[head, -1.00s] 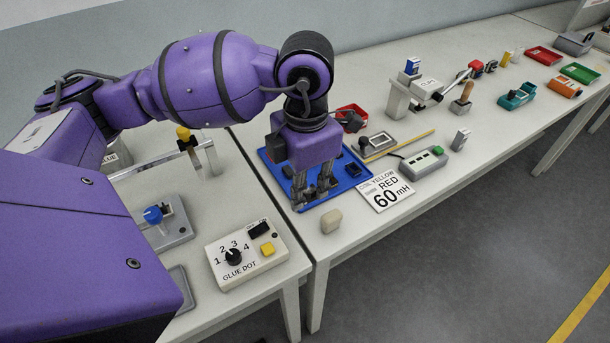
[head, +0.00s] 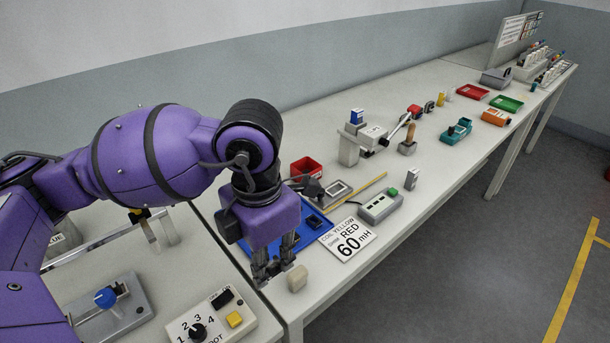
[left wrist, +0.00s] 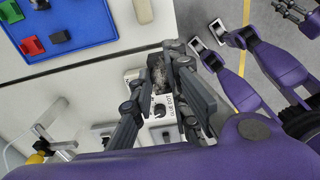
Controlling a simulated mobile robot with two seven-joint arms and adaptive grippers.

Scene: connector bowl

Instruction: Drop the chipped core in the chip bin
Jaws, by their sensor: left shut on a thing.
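My left gripper (head: 270,277) hangs low over the bench near its front edge, just left of a cream block. In the left wrist view its fingers (left wrist: 160,85) are shut on a dark, rough, speckled piece (left wrist: 161,74), which I take to be the chipped core. The fingers mostly hide the piece in the head view. A small open red bin (head: 306,168), likely the chip bin, stands behind the blue tray, right of and beyond my gripper. I see no label on it.
The blue tray (head: 318,226) holds small parts. The cream block (head: 297,278) stands close to my gripper. A sign card (head: 348,240) and a grey button box (head: 380,207) lie to the right. The glue dot box (head: 210,322) is at front left. Red and green trays (head: 505,103) are far back.

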